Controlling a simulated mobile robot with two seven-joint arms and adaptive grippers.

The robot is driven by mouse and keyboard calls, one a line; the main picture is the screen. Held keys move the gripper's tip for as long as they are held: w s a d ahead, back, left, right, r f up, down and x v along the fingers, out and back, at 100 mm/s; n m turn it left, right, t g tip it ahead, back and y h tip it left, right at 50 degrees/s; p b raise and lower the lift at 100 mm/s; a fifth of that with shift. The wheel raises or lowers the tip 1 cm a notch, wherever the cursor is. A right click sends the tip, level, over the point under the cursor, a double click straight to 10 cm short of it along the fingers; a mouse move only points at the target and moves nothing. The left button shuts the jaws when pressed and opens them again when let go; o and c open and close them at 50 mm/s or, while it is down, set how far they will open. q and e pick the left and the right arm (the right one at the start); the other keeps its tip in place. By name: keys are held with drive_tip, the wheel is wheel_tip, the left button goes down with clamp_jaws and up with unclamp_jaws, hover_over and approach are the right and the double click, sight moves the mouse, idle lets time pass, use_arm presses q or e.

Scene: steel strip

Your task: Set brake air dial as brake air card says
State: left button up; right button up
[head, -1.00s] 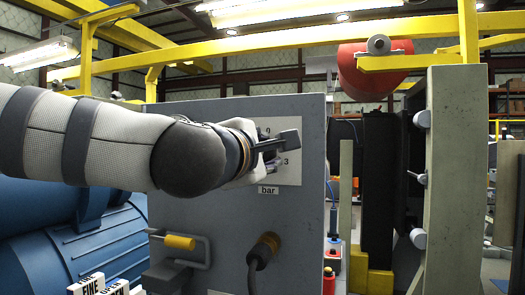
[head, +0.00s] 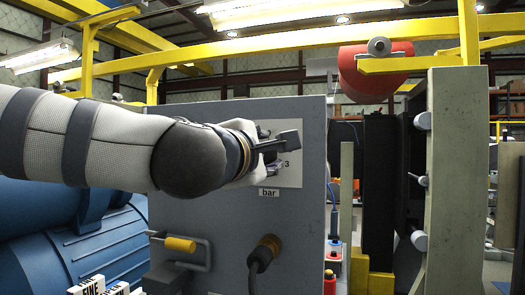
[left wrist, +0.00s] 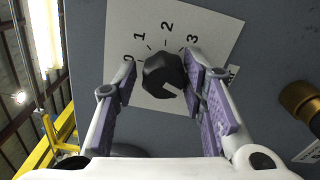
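The dial is a black faceted knob (left wrist: 163,75) on a white plate (left wrist: 215,25) marked 0, 1, 2, 3. The knob has a notch at its lower right; I cannot tell surely which number it points to. My left gripper (left wrist: 160,68) is open around the knob, one finger on each side. The right-hand finger is close against it, perhaps touching; a gap shows on the left. In the head view my left gripper (head: 277,152) covers most of the plate (head: 292,178), leaving the 3 visible. No brake air card can be made out. My right gripper is not in view.
The grey panel (head: 225,215) carries a "bar" label (head: 269,192), a yellow-gripped handle (head: 180,244) and a cable plug (head: 266,250). White lettered blocks (head: 90,285) stand at lower left. A pale post (head: 455,170) stands to the right. A brass fitting (left wrist: 299,100) is right of the dial.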

use_arm(q)
drive_tip(key=shift+d+f, duration=0.15)
drive_tip(key=shift+f, duration=0.5)
drive_tip(key=r+v, duration=0.1)
drive_tip(key=v, duration=1.1)
drive_tip(key=shift+r, duration=0.2)
